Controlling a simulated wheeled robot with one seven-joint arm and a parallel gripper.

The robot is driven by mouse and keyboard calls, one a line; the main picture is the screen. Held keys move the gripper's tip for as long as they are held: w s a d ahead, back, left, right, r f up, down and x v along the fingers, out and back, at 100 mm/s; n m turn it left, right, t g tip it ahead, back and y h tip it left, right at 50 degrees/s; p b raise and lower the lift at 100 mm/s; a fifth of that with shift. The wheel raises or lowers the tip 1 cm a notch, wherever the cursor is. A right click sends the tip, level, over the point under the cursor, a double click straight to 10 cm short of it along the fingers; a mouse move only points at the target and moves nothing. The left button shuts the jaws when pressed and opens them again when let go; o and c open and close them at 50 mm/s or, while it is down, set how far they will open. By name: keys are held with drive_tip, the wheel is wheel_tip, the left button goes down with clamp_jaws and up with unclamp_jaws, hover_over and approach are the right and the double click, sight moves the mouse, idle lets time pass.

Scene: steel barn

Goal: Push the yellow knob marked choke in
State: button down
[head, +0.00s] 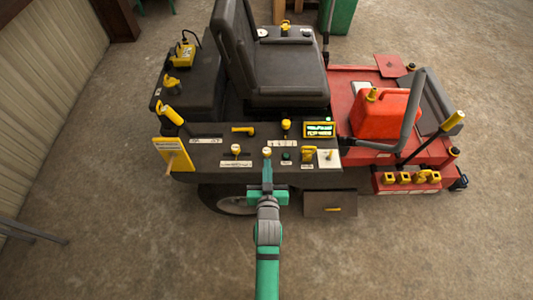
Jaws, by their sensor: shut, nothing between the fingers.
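A small pale yellow knob (267,152) stands on the front edge of the dark mower console, straight ahead of my gripper. Another yellow knob (236,149) is to its left above a white label strip (236,164), and a taller yellow knob (286,125) is farther back to the right. The lettering is too small to read, so I cannot tell which one is marked choke. My gripper (267,166) is shut and empty, its tips pointing at the pale yellow knob. I cannot tell whether they touch it.
Right of my gripper are a dark green button (286,156), a yellow lever (308,154) and a lit display (319,129). A yellow-handled lever (172,116) rises at the left. A red fuel can (380,113) sits on the right deck. The concrete floor in front is mostly clear.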

idle(0.3)
hover_over(267, 155)
drive_tip(key=v, duration=0.2)
wheel_tip(267, 155, down, 3)
drive_tip(key=f, duration=0.3)
drive_tip(key=shift+w, duration=0.35)
drive_tip(key=shift+f, duration=0.5)
drive_tip(key=shift+f, duration=1.45)
